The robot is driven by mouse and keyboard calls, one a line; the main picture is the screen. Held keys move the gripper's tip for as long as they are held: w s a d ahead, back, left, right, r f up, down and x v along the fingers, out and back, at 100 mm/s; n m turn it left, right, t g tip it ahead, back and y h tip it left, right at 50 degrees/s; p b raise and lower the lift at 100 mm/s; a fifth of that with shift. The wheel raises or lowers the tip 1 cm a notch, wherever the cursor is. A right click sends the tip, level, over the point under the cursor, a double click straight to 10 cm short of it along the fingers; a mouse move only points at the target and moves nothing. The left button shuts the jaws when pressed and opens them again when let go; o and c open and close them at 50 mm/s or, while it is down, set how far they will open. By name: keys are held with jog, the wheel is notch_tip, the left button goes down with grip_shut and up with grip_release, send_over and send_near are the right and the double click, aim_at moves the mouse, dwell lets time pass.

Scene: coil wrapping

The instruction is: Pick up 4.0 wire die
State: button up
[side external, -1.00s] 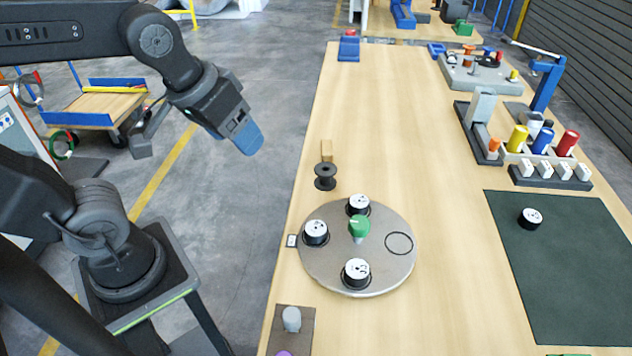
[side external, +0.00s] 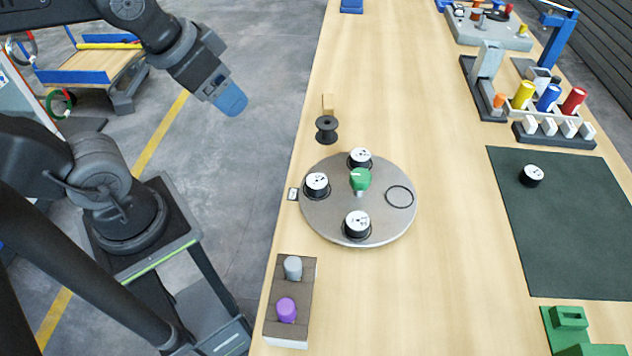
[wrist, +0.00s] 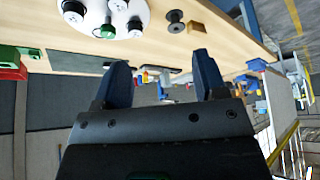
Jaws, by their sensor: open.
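Several wire dies, short black cylinders with white marked tops, are in view. Three sit on the round grey turntable (side external: 385,225): one at the back (side external: 360,158), one at the left (side external: 317,185) and one at the front (side external: 357,224). Another die (side external: 531,175) sits on the dark green mat (side external: 560,240) at the right. The markings are too small to read, so I cannot tell which is 4.0. My gripper (side external: 230,98) is raised off the table's left edge, away from the dies. In the wrist view my gripper (wrist: 160,75) is open and empty.
A green knob (side external: 360,180) stands at the turntable's centre; an empty ringed spot (side external: 399,197) is at its right. A black spool (side external: 327,129) stands behind. A block with grey and purple pegs (side external: 288,275) is in front. The table between turntable and mat is clear.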

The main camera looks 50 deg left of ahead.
jog(key=shift+o, duration=0.3)
jog(key=shift+o, duration=0.6)
